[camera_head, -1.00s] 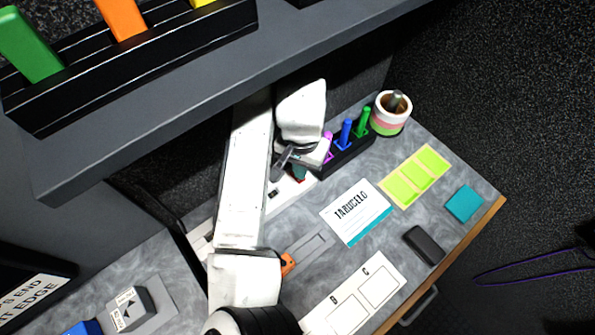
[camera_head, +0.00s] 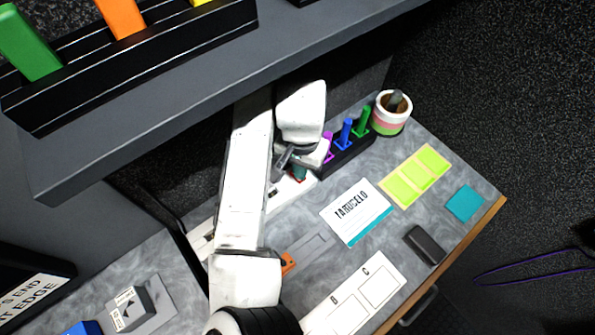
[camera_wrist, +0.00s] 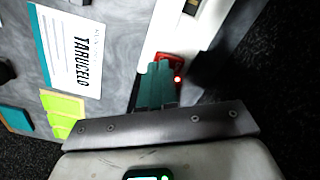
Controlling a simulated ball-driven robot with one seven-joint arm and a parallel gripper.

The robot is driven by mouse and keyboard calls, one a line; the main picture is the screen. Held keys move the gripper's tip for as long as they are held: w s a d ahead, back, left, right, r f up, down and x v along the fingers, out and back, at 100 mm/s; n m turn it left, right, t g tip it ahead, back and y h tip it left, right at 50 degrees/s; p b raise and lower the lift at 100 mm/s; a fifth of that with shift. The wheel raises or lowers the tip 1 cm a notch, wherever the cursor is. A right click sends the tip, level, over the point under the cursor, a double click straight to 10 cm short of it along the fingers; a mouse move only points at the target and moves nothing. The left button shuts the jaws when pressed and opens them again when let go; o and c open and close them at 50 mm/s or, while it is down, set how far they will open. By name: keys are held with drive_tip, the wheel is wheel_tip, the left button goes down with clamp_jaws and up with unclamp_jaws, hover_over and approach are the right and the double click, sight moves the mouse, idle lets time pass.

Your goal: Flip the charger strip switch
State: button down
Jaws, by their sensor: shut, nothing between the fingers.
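The charger strip (camera_head: 284,190) is a long white bar at the back of the desk, partly hidden behind my arm. In the wrist view the strip (camera_wrist: 185,35) runs down from the top, with a dark socket on it. Its red switch (camera_wrist: 174,59) is at the near end, and a small red light glows just beside it. My gripper (camera_wrist: 160,72) has teal fingertips, shut and empty, right at the red switch. They overlap its edge in this view; I cannot tell whether they press it. In the head view my gripper (camera_head: 299,173) is low over the strip's right end.
A black rack (camera_head: 347,155) with purple, blue and green sticks stands just right of my gripper. A TARUCELO card (camera_head: 356,210) lies in front. A dark shelf (camera_head: 190,100) overhangs the back of the desk.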

drive_tip(key=shift+f+b, duration=0.35)
drive_tip(key=shift+f, duration=0.45)
idle(0.4)
wheel_tip(320, 180, up, 7)
drive_tip(key=p, duration=0.7)
idle(0.7)
